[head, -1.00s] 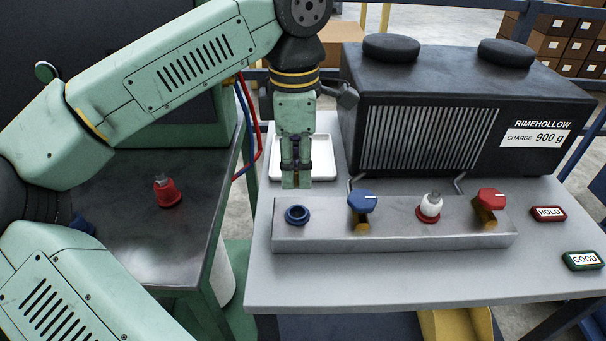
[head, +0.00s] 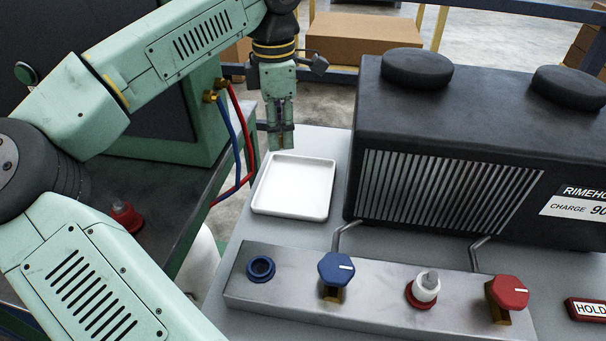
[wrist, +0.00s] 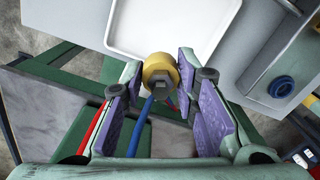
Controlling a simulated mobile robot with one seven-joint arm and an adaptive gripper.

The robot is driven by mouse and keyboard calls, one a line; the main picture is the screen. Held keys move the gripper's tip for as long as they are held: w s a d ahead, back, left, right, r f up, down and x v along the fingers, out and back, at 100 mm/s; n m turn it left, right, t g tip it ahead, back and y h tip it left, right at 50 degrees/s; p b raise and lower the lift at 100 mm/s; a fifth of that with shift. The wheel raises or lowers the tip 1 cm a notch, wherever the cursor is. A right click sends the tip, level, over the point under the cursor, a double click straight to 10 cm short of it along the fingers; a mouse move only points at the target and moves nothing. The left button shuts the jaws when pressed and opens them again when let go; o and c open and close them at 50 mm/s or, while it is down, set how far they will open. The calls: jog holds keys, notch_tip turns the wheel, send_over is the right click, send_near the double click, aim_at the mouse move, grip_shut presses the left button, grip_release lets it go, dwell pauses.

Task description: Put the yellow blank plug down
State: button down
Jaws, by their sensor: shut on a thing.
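The yellow blank plug (wrist: 159,70) shows in the wrist view between the purple finger pads of my gripper (wrist: 163,90). My gripper is shut on it. In the head view my gripper (head: 281,142) points down just behind the back left edge of the white tray (head: 293,186); I cannot make out the plug there. The tray looks empty and also shows in the wrist view (wrist: 170,28), beside the plug. In the wrist view, the plug is over the gap by the table edge, with hoses below.
A metal manifold (head: 290,297) with a blue-ringed port (head: 261,268), blue knob (head: 336,268), white-and-red fitting (head: 424,288) and red knob (head: 508,291) lies in front. A black Rimehollow unit (head: 455,150) stands right of the tray. Red and blue hoses (head: 243,140) hang left.

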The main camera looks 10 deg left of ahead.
notch_tip(320, 180, down, 5)
jog(key=shift+s+a+r+p, duration=0.1)
jog(key=shift+r+p, duration=0.05)
jog(key=shift+p, duration=0.2)
jog(key=shift+f, duration=2.5)
jog(key=c, duration=1.3)
grip_release()
notch_tip(320, 180, up, 12)
jog(key=shift+r+b, duration=0.15)
jog(key=shift+b, duration=0.15)
